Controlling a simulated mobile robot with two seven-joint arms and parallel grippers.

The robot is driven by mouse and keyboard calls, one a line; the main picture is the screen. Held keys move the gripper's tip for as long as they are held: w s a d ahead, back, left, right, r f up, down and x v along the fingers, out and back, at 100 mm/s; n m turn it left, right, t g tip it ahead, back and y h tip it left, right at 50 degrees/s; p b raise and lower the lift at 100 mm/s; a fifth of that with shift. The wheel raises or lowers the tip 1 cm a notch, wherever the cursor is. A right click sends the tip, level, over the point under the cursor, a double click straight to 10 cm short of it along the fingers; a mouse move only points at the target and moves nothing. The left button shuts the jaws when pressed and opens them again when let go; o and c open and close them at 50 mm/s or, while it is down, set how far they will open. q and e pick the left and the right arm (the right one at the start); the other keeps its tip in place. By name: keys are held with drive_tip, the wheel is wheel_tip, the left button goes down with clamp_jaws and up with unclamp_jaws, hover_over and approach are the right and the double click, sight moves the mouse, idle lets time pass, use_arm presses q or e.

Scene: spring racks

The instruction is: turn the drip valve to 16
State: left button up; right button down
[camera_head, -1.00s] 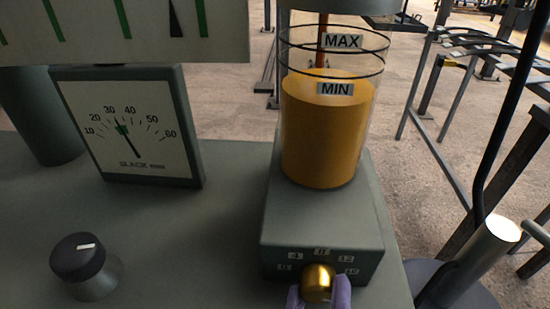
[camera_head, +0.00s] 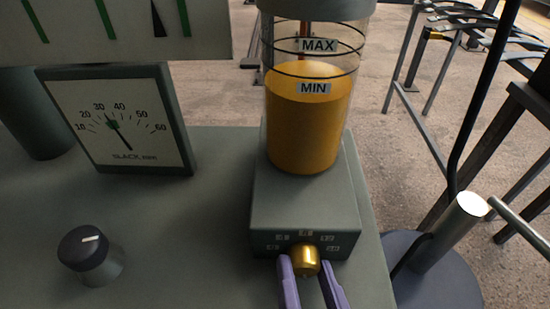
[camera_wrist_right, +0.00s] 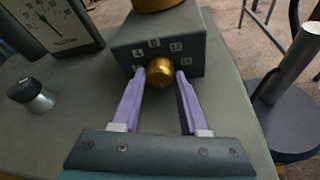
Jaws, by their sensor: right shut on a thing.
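The drip valve is a brass knob (camera_head: 305,260) on the front face of a grey-green block (camera_head: 275,208), under a clear oil reservoir (camera_head: 308,120) with amber oil. Number labels arc above the knob, with 4, 12 and 16 partly readable; I cannot make out a pointer mark on the knob. My right gripper (camera_head: 307,268) has its purple fingers on either side of the knob, shut on it. The right wrist view also shows the knob (camera_wrist_right: 160,72) between the fingertips. My left gripper is not in view.
A slack gauge (camera_head: 118,120) stands at the left, its needle between 30 and 40. A black dial knob (camera_head: 84,248) sits on the bench (camera_head: 190,225) at the lower left. A pale-topped post (camera_head: 445,228) stands to the right of the bench.

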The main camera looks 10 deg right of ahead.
drive_tip(key=shift+f+m+y, duration=0.15)
drive_tip(key=shift+m+y, duration=0.15)
drive_tip(key=shift+m, duration=0.2)
drive_tip(key=shift+t+b, duration=0.3)
drive_tip(key=c, duration=0.7)
unclamp_jaws()
drive_tip(key=v, duration=1)
drive_tip(key=shift+d, duration=0.1)
